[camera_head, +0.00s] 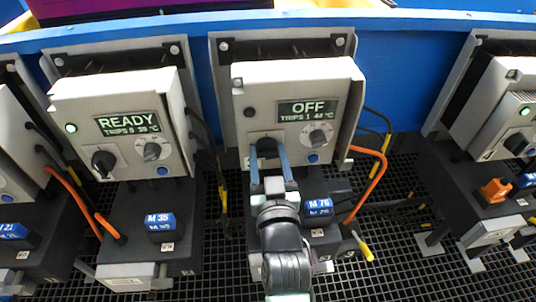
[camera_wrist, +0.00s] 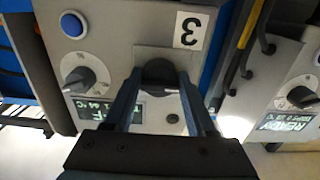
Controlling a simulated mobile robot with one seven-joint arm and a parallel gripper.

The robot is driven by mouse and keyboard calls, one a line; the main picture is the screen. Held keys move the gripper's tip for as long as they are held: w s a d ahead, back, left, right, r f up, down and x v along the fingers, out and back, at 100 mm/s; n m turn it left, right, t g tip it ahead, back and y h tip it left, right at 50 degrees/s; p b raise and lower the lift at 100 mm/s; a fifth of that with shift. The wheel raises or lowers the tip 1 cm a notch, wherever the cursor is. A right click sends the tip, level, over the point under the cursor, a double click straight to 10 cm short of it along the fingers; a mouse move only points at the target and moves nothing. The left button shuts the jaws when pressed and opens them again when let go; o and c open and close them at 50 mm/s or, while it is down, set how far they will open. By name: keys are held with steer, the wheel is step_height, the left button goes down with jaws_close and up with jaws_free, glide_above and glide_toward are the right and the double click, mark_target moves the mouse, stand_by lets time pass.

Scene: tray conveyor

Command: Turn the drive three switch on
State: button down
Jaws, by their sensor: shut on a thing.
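The drive three box (camera_head: 255,88) is grey, with a small screen (camera_head: 308,111) reading OFF. Its label (camera_wrist: 190,30) shows a 3, upside down, in the wrist view. The black rotary switch (camera_wrist: 158,72) sits low on its front face, left of a grey dial (camera_head: 318,138) in the head view. My gripper (camera_head: 268,158) reaches it from below, its two blue fingers on either side of the switch knob. In the wrist view my gripper (camera_wrist: 157,88) is shut on the knob, and the fingers hide part of it.
A neighbouring box (camera_head: 120,118) at left reads READY with a lit green lamp. Another box (camera_head: 500,105) stands at right. Orange cables (camera_head: 372,180) hang near my arm. A blue button (camera_wrist: 72,24) is beside the switch. Black grating (camera_head: 385,240) lies below.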

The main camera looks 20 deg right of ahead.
steer(key=shift+m+p, duration=0.35)
steer(key=shift+m, duration=0.05)
steer(key=m+p, duration=0.2)
steer(key=m, duration=0.1)
steer(key=shift+r+m+p, duration=0.15)
steer(key=shift+m+p, duration=0.25)
steer(key=m+p, duration=0.2)
steer(key=m, duration=0.2)
steer(key=shift+m, duration=0.3)
steer(key=m+p, duration=0.1)
steer(key=m, duration=0.3)
steer(key=shift+a+p, duration=0.1)
steer(key=shift+p, duration=0.3)
steer(key=m, duration=0.4)
steer(key=shift+m+p, duration=0.3)
steer(key=shift+c, duration=1.1)
jaws_free()
